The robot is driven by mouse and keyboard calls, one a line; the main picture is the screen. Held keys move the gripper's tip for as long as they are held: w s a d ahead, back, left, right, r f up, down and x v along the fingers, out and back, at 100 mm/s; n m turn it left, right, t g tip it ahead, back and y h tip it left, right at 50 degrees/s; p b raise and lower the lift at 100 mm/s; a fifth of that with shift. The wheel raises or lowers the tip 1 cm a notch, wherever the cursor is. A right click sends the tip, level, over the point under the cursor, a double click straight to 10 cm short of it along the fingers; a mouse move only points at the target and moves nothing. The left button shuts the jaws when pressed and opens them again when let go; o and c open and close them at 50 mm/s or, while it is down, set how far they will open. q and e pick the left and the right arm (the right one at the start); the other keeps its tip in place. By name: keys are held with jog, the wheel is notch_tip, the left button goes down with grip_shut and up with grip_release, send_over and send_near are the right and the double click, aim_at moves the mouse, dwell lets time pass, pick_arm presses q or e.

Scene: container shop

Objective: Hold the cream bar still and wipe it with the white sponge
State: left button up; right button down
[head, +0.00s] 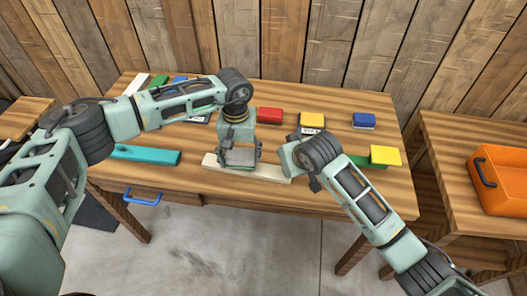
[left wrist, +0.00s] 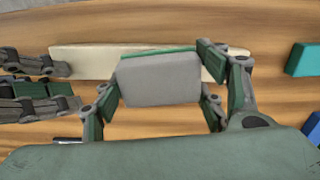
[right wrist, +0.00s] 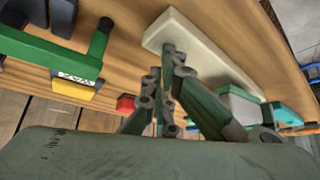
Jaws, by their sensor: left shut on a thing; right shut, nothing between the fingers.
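The cream bar (head: 262,174) lies flat near the front edge of the wooden table; it crosses the left wrist view (left wrist: 85,62). My left gripper (head: 240,150) is shut on the white sponge (left wrist: 160,80), which looks pale grey with a green layer along one side. The sponge is over the bar's middle and hides part of it; whether it touches the bar is unclear. My right gripper (right wrist: 172,62) is shut and empty, its fingertips at or just above one end of the bar (right wrist: 195,40). Contact there is unclear.
A teal bar (head: 145,155) lies left. A red block (head: 269,115), a yellow block (head: 312,119) and a blue block (head: 364,120) stand behind. A green bar with a yellow block (head: 385,155) lies right. An orange crate (head: 505,185) stands on the side table.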

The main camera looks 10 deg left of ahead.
aim_at(228, 151)
pick_arm(q)
jog(key=shift+f, duration=1.05)
pick_arm(e)
jog(key=shift+s+d+f, duration=0.2)
jog(key=shift+s+f, duration=0.05)
jog(key=shift+f, duration=0.2)
pick_arm(q)
jog(key=shift+w+a, duration=0.15)
jog(key=shift+a, duration=1.85)
jog(key=shift+f, duration=0.1)
jog(key=shift+s+d+f, duration=0.1)
jog(key=shift+s+d, duration=0.05)
jog(key=shift+d, duration=0.55)
jog(key=shift+s+d+f, duration=0.1)
jog(key=shift+d+f, duration=0.05)
jog(key=shift+d, duration=0.55)
jog(key=shift+s+d+f, duration=0.1)
jog(key=shift+s+d, duration=0.05)
jog(key=shift+d, duration=0.55)
jog(key=shift+c, duration=0.4)
pick_arm(e)
jog(key=shift+a+r, duration=0.1)
pick_arm(q)
jog(key=shift+w+r, duration=0.2)
jog(key=shift+r, duration=3.05)
jog(key=shift+c, duration=0.2)
jog(key=shift+a+r, duration=0.1)
pick_arm(e)
jog(key=shift+r, duration=0.1)
